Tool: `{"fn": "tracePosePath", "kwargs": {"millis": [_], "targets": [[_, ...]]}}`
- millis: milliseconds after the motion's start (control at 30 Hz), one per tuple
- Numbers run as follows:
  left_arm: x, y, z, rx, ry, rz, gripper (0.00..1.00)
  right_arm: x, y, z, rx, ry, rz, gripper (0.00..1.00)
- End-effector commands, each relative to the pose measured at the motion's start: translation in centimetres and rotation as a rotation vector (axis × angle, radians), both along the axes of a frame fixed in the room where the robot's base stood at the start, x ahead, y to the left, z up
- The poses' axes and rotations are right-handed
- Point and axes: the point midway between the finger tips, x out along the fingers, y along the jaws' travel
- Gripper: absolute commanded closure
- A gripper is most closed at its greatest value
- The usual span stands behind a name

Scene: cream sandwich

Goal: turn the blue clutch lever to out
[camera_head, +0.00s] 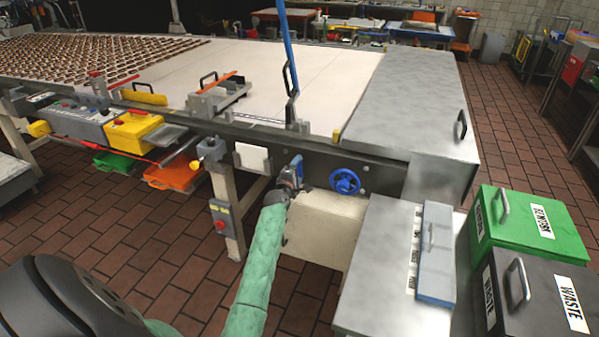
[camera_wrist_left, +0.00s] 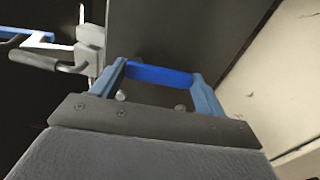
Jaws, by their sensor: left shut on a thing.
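My left gripper (camera_head: 293,173), at the end of a green-sleeved arm, is at the front side of the long machine table. In the left wrist view its two light-blue fingers (camera_wrist_left: 158,82) are shut on a bright blue bar (camera_wrist_left: 158,76), which looks like the blue clutch lever. The bar spans the gap between the fingertips, close to a dark panel. In the head view the gripper mostly hides the lever, and I cannot read any position mark. My right gripper is not in view.
A blue handwheel (camera_head: 345,181) is just right of the gripper. A tall blue bar (camera_head: 289,45) with a black handle rises above it. A cream box (camera_head: 325,222) is below. A metal cabinet (camera_head: 385,285) and green (camera_head: 515,245) and black (camera_head: 515,310) bins stand to the right.

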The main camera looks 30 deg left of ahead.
Motion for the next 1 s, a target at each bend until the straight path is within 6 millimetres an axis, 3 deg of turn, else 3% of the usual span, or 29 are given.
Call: {"fn": "tracePosePath", "kwargs": {"millis": [767, 800, 900, 1000], "targets": [[-0.10, 0.17, -0.32, 0.106, 0.029, -0.002, 0.68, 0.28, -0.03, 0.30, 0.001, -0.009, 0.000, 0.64], [-0.11, 0.17, -0.32, 0.106, 0.030, -0.002, 0.25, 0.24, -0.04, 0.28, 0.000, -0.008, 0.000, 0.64], [-0.11, 0.19, -0.28, 0.105, 0.029, -0.001, 0.05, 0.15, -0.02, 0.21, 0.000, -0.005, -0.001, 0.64], [-0.09, 0.22, -0.20, 0.105, 0.028, -0.001, 0.05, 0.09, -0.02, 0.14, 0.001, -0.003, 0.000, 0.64]]}}
